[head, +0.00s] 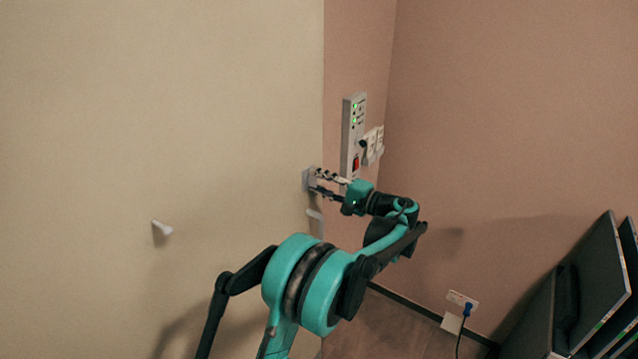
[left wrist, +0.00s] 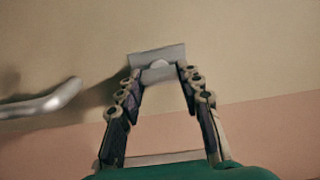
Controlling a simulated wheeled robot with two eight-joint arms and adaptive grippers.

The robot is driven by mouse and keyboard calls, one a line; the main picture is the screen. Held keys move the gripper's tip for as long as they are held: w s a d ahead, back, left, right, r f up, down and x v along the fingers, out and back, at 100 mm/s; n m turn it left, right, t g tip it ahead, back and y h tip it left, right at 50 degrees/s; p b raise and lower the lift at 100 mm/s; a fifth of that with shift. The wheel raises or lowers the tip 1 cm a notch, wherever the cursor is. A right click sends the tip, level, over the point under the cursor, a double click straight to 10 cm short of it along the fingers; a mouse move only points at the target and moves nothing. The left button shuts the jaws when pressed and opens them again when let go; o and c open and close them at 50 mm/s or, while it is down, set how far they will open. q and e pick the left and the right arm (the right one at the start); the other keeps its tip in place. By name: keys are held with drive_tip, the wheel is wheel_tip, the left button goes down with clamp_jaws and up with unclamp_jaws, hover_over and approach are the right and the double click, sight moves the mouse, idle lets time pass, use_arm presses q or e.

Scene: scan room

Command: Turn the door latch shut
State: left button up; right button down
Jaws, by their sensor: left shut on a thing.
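The door (head: 200,110) is a large beige panel filling the left of the head view. The door latch (head: 307,180) is a small grey fitting at its right edge. In the left wrist view the latch (left wrist: 157,52) shows as a flat grey plate with a small rounded piece at its middle. My left gripper (head: 317,181) reaches the latch from the right and is shut on it. In the left wrist view its fingers (left wrist: 158,76) stand on either side of the latch's lower part, with a gap between them lower down. My right gripper is not in view.
A metal door handle (left wrist: 45,104) sits close beside the latch. A white peg (head: 162,228) sticks out of the door. A control panel (head: 352,135) and switches (head: 373,145) are on the pink wall (head: 500,110). Dark panels (head: 590,295) lean at lower right.

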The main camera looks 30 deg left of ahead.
use_arm(q)
drive_tip(key=shift+m, duration=0.3)
drive_tip(key=o, duration=1.2)
drive_tip(key=shift+c, duration=0.2)
drive_tip(key=d, duration=1.2)
drive_tip(key=shift+s, duration=0.4)
